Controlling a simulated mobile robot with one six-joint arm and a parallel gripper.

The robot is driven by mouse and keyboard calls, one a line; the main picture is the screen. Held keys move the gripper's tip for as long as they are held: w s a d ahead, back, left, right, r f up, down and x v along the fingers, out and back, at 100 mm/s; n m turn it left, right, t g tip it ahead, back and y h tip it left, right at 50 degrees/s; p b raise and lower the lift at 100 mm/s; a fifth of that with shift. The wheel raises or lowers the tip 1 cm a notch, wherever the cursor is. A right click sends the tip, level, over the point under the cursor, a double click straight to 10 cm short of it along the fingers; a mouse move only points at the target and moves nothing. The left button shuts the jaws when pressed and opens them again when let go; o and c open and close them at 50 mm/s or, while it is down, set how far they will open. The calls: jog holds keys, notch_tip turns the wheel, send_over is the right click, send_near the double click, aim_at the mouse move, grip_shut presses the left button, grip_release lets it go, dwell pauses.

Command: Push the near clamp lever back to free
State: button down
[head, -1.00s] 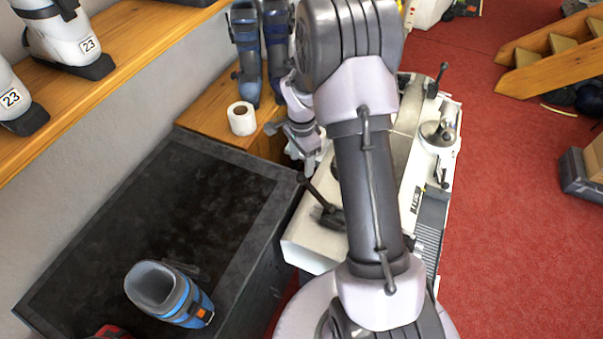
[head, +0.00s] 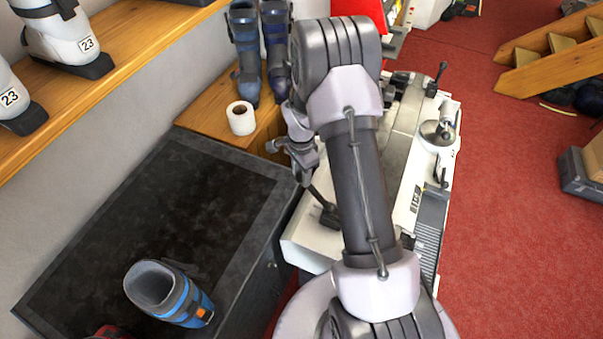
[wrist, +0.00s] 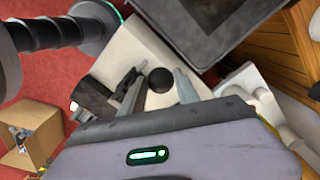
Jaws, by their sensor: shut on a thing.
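The near clamp lever (head: 323,203) is a dark lever on the near left part of the white binding bench (head: 302,246). It tilts up and to the left from its dark base. My gripper (head: 307,178) is at its upper end in the head view and hides the top. In the wrist view the lever's round black knob (wrist: 160,80) sits between the two grey fingers of my gripper (wrist: 157,84). The gripper is shut on the lever. A second dark lever (head: 438,78) stands upright at the bench's far end.
A black-topped counter (head: 140,215) with a blue-grey boot (head: 170,292) lies left of the bench. A white tape roll (head: 240,118) and blue boots (head: 262,55) stand behind it. Red floor (head: 510,190) on the right is clear near the bench. An open cardboard box (wrist: 30,130) shows in the wrist view.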

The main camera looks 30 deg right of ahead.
jog(key=f+b, duration=0.1)
jog(key=w+a+f+b, duration=0.1)
jog(key=b, duration=0.1)
jog(key=a+f+b, duration=0.1)
jog(key=shift+w, duration=0.35)
jog(key=c, duration=1)
grip_release()
jog(key=shift+f, duration=0.1)
jog(key=shift+o, duration=0.3)
jog(key=shift+w+d, duration=0.1)
jog(key=shift+w, duration=0.15)
jog(key=shift+w+r, duration=0.1)
jog(key=shift+r, duration=0.1)
